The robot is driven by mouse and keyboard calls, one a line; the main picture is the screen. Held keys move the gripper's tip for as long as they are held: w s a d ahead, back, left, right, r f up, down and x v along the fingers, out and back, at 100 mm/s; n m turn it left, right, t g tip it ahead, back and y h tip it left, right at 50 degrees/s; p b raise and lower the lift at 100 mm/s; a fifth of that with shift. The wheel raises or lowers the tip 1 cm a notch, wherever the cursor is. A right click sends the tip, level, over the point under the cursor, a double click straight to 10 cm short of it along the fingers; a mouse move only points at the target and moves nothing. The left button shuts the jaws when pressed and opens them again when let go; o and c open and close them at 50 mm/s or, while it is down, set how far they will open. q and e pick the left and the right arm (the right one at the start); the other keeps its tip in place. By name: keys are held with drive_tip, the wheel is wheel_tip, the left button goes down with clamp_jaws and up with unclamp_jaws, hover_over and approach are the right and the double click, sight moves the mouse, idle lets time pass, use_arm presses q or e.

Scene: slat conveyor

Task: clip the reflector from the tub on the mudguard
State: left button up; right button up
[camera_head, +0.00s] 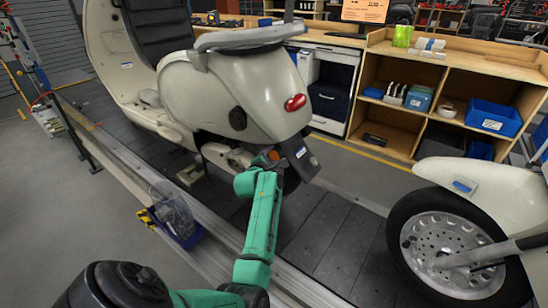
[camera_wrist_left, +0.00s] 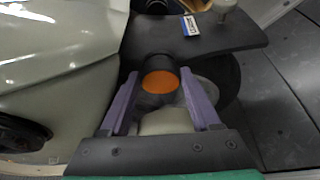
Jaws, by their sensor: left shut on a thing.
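A cream scooter (camera_head: 230,90) stands on the slat conveyor with its rear toward me. Its dark mudguard (camera_head: 300,156) hangs below the red tail light, and in the left wrist view the mudguard (camera_wrist_left: 215,38) is a black plate with a small label. My left gripper (camera_head: 272,160) is at the mudguard's left side. It is shut on the reflector, an orange disc in a black round housing (camera_wrist_left: 160,80), between its purple fingers. The reflector overlaps the mudguard's near edge in the wrist view; I cannot tell whether they touch. My right gripper is not in view.
A second scooter's wheel (camera_head: 455,240) stands at the right on the conveyor. A wooden shelf unit (camera_head: 460,65) with blue bins (camera_head: 494,118) is behind. The dark slats (camera_head: 340,235) between the scooters are clear.

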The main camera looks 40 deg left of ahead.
use_arm(q)
drive_tip(key=shift+w, duration=0.2)
idle(0.4)
drive_tip(key=o, duration=1.4)
